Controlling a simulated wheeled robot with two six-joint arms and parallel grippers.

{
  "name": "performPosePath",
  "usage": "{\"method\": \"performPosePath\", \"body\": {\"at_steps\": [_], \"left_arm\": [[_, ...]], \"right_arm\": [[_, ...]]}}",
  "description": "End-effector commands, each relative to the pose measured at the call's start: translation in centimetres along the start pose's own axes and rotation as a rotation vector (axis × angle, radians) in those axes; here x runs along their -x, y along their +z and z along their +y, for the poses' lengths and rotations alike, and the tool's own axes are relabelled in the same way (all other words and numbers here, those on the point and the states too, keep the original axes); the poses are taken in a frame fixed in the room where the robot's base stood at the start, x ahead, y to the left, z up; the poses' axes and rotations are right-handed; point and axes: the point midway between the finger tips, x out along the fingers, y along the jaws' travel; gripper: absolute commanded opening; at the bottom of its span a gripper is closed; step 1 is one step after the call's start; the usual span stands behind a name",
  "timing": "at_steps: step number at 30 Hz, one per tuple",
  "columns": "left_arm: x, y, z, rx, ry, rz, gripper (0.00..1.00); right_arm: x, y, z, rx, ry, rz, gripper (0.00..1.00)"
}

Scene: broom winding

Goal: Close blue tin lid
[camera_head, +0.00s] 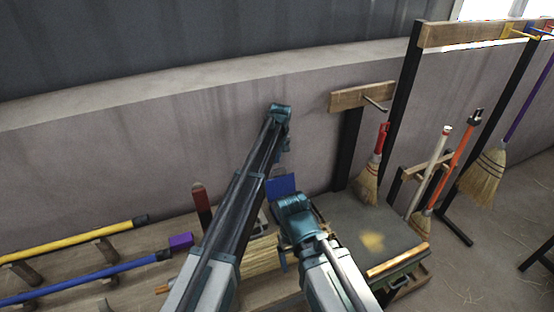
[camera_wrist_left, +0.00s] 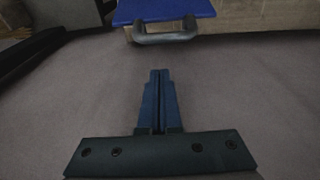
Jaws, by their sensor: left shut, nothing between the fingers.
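A blue panel, seemingly the tin's lid (camera_head: 281,184), stands raised behind my right wrist in the head view. The tin's body is mostly hidden behind my arms. In the left wrist view a blue panel (camera_wrist_left: 165,9), seemingly the same lid, is at the top edge, with a dark grey handle-like bar (camera_wrist_left: 165,34) beside it. My left gripper (camera_wrist_left: 160,76) is shut and empty, apart from the panel and bar. In the head view my left gripper (camera_head: 286,146) hangs above the lid, against the wall. My right arm reaches up from the bottom; its fingers cannot be made out.
A bench holds a yellow pole (camera_head: 75,240), a blue pole (camera_head: 85,282) and a purple block (camera_head: 180,241) at left. A dark-topped table (camera_head: 340,222) stands to the right. Brooms (camera_head: 483,178) hang on wooden racks further right. The wall (camera_head: 150,140) rises behind.

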Motion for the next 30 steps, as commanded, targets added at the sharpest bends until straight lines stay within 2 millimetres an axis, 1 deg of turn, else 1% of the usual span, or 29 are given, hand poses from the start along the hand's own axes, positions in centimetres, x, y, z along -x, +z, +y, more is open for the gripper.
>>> {"method": "performPosePath", "body": {"at_steps": [1,7,9,14,18,30], "left_arm": [[-1.2,0.1,0.0,0.000,0.000,0.000,0.00],[-3.3,0.0,0.0,0.000,0.000,0.000,0.00],[-1.5,1.1,-0.1,-0.001,0.000,0.000,0.00],[-0.3,2.6,-0.1,-0.001,0.000,0.000,0.00],[-0.1,3.1,0.0,-0.001,0.000,0.000,0.00],[-0.1,3.3,0.0,0.000,0.000,0.009,0.00]], "right_arm": [[-1.2,-0.1,-0.1,0.000,0.000,0.000,0.84],[-3.3,-0.2,-0.3,0.000,0.000,0.000,0.84],[-1.6,-0.1,-0.2,0.000,0.000,0.000,0.84],[-0.7,0.0,-0.1,0.000,0.000,0.000,0.84],[-0.6,0.0,-0.1,0.000,0.000,0.000,0.84],[-0.7,0.0,-0.1,0.000,0.000,0.000,0.84]]}}
